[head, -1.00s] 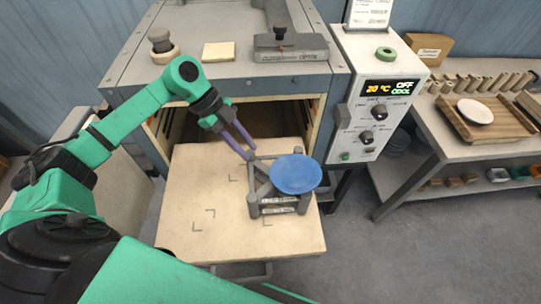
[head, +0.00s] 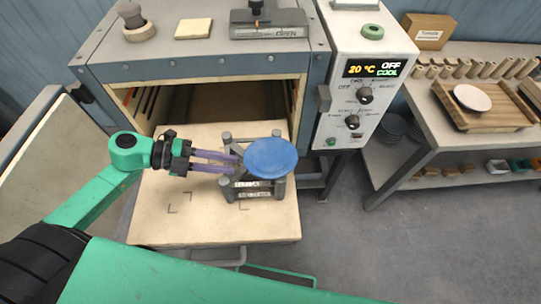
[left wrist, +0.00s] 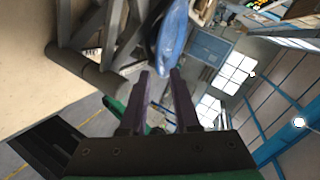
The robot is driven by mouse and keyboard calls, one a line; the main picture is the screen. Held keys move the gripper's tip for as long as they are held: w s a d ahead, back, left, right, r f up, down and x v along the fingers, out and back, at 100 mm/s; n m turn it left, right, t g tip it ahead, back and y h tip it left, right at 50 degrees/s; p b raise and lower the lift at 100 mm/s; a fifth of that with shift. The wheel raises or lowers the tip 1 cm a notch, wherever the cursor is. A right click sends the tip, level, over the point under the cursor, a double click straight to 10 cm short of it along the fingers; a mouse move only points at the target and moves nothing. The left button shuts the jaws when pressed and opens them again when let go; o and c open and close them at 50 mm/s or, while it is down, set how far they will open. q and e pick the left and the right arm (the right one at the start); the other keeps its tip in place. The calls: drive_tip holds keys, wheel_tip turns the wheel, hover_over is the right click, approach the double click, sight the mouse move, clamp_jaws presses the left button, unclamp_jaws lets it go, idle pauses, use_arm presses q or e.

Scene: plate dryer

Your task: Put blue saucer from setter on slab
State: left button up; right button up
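The blue saucer (head: 270,158) rests on top of the grey setter (head: 228,184), which stands on the pale slab (head: 205,222) in front of the open chamber. My left gripper (head: 237,164) points right at the saucer's left edge, with its two purple fingers apart and level. In the left wrist view, the saucer (left wrist: 172,38) shows edge-on just beyond the fingertips (left wrist: 161,72). The fingers look open, and I cannot tell whether the rim is between them. The setter's grey bars (left wrist: 95,45) are close to the left in that view. My right gripper is not in view.
The dryer's control panel (head: 362,95) stands right of the chamber. A side bench (head: 440,120) on the right carries a wooden board (head: 495,117) with a white saucer (head: 472,97). The slab's left and front parts are bare.

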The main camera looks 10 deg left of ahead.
sight(247, 167)
use_arm(q)
drive_tip(key=p+x, duration=0.2)
drive_tip(key=x, duration=0.3)
drive_tip(key=shift+w+d+f, duration=0.1)
drive_tip(key=shift+w+f, duration=0.05)
drive_tip(key=shift+f, duration=0.05)
drive_tip(key=shift+w+d+f, duration=0.1)
drive_tip(key=shift+d+f, duration=0.15)
drive_tip(key=shift+d, duration=0.05)
drive_tip(key=shift+f, duration=0.1)
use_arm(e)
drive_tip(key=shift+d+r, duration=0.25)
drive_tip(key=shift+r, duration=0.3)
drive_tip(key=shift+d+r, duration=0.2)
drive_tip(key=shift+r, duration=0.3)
use_arm(q)
clamp_jaws()
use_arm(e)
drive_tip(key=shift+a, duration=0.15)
